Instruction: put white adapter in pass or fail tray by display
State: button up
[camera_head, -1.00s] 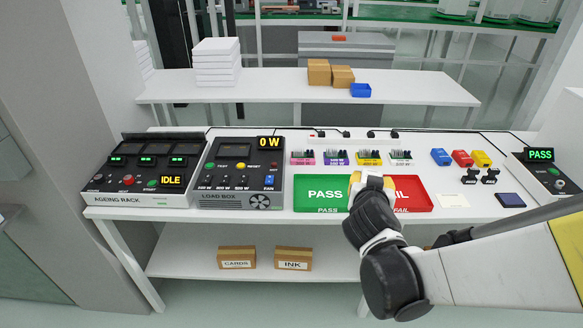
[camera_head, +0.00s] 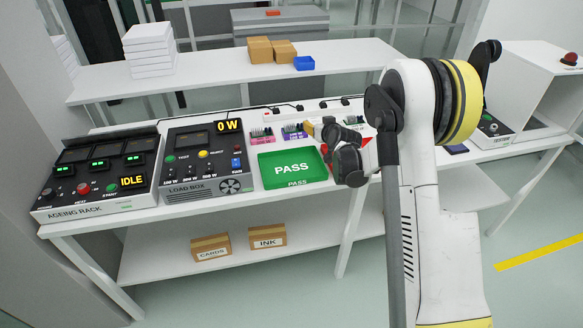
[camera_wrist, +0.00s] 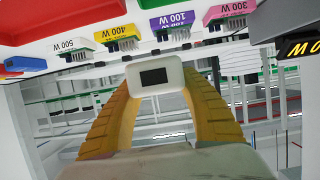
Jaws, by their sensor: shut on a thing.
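My gripper (camera_wrist: 160,105) is shut on the white adapter (camera_wrist: 171,76), a small white block with a dark rectangular face, held between the yellow fingers in the wrist view. In the head view my gripper (camera_head: 318,128) is over the back right corner of the green PASS tray (camera_head: 291,181); the adapter is not clear there. The PASS tray is empty. The red FAIL tray is mostly hidden behind my arm in the head view; it shows in the wrist view (camera_wrist: 60,22). The PASS/FAIL display is hidden behind my arm.
Behind the trays stand coloured load blocks, including a purple one (camera_head: 294,133). The load box (camera_head: 201,160), reading 0 W, and the ageing rack (camera_head: 100,175), reading IDLE, are at left. A back shelf (camera_head: 200,86) holds boxes.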

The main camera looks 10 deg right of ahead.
jog(key=b, duration=0.5)
send_over(291, 168)
jog(key=f, duration=0.7)
jog(key=shift+w+d, duration=0.1)
jog(key=shift+d, duration=0.1)
notch_tip(291, 168, down, 4)
jog(key=shift+a+f+b, duration=0.1)
jog(key=shift+b, duration=0.85)
jog(key=shift+r, duration=0.2)
jog(key=o, duration=1.3)
jog(key=shift+f, duration=0.15)
